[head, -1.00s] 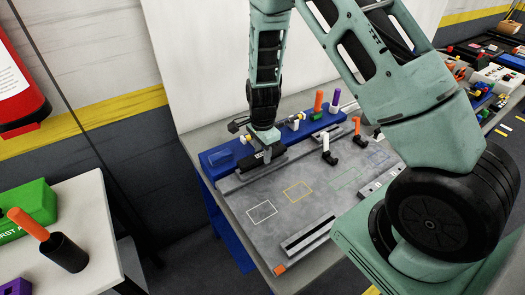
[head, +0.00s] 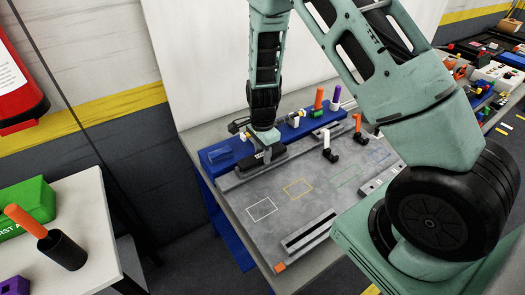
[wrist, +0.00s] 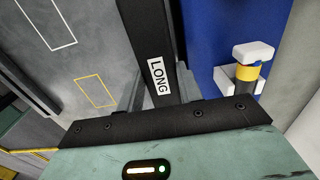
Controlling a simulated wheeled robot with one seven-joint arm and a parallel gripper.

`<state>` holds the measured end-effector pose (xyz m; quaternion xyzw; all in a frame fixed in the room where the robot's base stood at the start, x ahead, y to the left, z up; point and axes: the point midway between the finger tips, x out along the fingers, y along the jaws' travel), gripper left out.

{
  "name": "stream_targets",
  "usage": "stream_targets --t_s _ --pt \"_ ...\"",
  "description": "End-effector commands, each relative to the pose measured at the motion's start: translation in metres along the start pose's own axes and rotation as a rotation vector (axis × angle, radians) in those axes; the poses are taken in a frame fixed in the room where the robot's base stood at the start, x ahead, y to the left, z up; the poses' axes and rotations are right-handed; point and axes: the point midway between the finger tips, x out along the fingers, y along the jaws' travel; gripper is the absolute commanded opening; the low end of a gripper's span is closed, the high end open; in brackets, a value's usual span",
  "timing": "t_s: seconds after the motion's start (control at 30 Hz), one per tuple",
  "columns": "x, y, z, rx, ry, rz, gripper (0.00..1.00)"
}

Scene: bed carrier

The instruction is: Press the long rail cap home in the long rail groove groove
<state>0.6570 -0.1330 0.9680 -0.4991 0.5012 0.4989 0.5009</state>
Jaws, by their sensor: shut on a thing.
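The long rail cap (head: 262,163) is a black bar. In the wrist view it carries a white LONG label (wrist: 159,76) and runs away between my fingers. My gripper (head: 266,147) points down and is shut on the cap, with grey fingers (wrist: 155,92) on both sides of it. The cap lies along the grey rail (head: 228,184) at the back of the grey board, beside the blue ledge. My gripper and the cap hide the groove beneath, so I cannot tell how deep the cap sits.
The blue ledge (head: 218,153) carries several pegs, with a white-and-yellow one (wrist: 246,70) close beside my gripper. White-handled (head: 327,143) and orange-handled (head: 357,124) black pieces stand on the board. A slotted rail (head: 310,230) lies at the front. The board's outlined middle is clear.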

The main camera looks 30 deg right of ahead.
Motion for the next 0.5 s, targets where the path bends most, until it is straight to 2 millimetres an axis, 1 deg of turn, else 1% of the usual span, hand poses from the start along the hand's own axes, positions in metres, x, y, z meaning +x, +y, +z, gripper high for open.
stream_targets --t_s 0.1,0.5 --pt "0.004 0.000 0.000 0.000 0.000 0.000 0.12" --pt "-0.008 0.000 0.000 -0.001 0.000 0.000 0.12"
